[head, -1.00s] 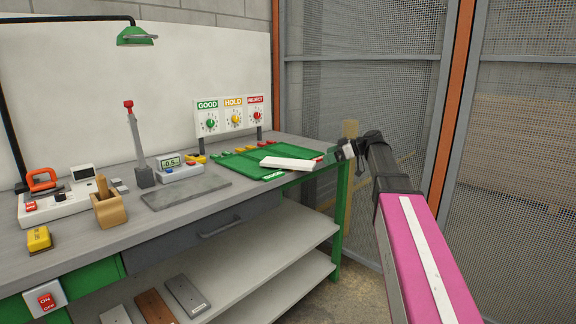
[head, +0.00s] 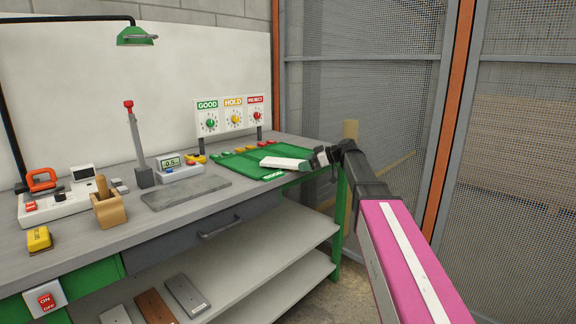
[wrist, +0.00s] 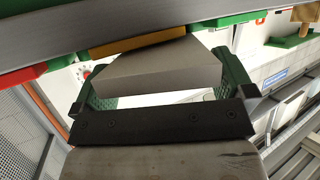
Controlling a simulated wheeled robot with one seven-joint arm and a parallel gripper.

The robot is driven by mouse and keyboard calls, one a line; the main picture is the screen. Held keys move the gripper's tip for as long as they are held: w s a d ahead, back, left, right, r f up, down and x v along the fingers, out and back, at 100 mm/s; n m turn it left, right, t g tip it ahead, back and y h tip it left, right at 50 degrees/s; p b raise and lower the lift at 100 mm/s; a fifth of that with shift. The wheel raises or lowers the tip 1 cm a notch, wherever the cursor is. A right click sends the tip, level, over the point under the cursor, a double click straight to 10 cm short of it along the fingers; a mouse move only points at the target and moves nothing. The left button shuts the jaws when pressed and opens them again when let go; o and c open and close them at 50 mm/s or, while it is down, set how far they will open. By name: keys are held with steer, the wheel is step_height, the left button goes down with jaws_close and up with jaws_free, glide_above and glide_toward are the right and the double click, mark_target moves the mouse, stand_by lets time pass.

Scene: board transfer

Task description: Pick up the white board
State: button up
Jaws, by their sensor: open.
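The white board (head: 279,162) is a thin flat slab lying on the green tray (head: 247,174) near the right end of the bench. My gripper (head: 311,161) is at its right end, coming in from the right. In the wrist view, the near end of the board (wrist: 158,68) sits between the two green-padded fingers of my gripper (wrist: 160,88). The jaws are open, with a gap visible at least at the left finger. Contact on the right side is hard to tell.
Coloured blocks (head: 241,150) line the back of the tray. A GOOD/HOLD/REJECT panel (head: 232,117) stands behind it. A grey slab (head: 186,193) lies left of the tray. Mesh fencing (head: 365,90) is behind my arm.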

steer(key=shift+w+a+f, duration=0.1)
steer(key=shift+a, duration=0.2)
steer(key=c, duration=0.8)
